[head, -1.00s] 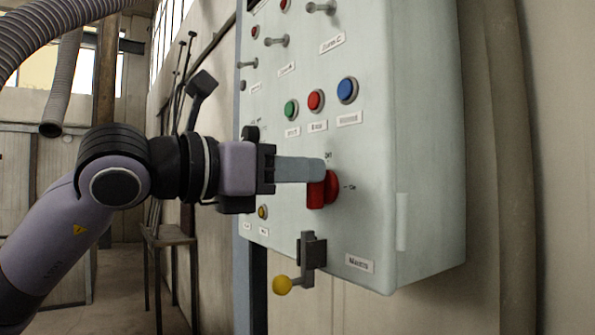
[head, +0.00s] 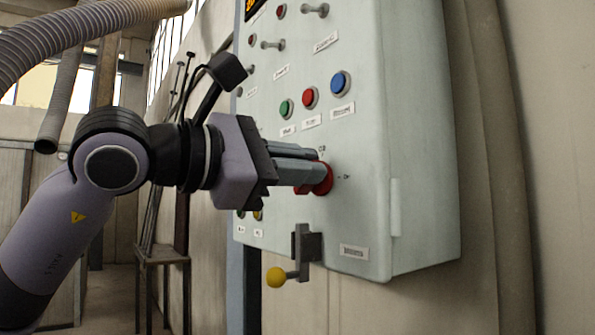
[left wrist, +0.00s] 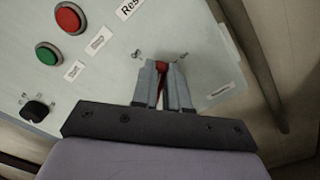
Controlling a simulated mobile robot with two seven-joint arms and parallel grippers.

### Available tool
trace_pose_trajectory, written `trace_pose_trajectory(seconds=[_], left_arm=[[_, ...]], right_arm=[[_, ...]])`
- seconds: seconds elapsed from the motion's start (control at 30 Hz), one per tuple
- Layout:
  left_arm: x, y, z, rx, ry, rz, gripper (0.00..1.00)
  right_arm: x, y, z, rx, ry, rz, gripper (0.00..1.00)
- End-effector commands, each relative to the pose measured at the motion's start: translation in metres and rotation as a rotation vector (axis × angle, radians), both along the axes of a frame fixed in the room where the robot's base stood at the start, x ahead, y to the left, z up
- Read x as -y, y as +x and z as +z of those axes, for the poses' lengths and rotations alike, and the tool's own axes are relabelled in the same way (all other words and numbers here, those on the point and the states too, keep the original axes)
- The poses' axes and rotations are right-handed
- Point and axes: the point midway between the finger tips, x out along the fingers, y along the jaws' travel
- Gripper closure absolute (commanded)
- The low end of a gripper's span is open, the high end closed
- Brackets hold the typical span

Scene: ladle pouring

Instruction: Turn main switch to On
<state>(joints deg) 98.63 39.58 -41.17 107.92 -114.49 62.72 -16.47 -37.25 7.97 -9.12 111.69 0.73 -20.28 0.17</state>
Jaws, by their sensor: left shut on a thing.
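The main switch is a red rotary knob (head: 322,179) low on the front of the pale control cabinet (head: 420,130). An "On" label sits to its right and another small label above it. My left gripper (head: 312,170) is shut on the red knob, with its two grey fingers on either side of it and partly covering it. In the left wrist view the knob (left wrist: 161,68) shows as a red strip between the fingertips. My left wrist is rolled compared with the cabinet's edges. My right gripper is not in view.
Green (head: 286,109), red (head: 309,97) and blue (head: 340,83) buttons sit above the knob. Toggle levers are higher on the cabinet. A small metal table (head: 160,258) stands at the left.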

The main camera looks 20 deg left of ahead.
Motion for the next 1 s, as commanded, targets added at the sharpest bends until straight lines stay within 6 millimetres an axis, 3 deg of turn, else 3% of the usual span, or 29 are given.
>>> trace_pose_trajectory(seconds=[0.5,1.0], left_arm=[[0.004,-0.003,-0.009,0.287,0.365,-0.003,1.00],[0.005,-0.004,-0.013,0.421,0.537,-0.003,1.00]], right_arm=[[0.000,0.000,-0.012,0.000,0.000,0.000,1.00],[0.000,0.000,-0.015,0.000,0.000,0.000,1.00]])
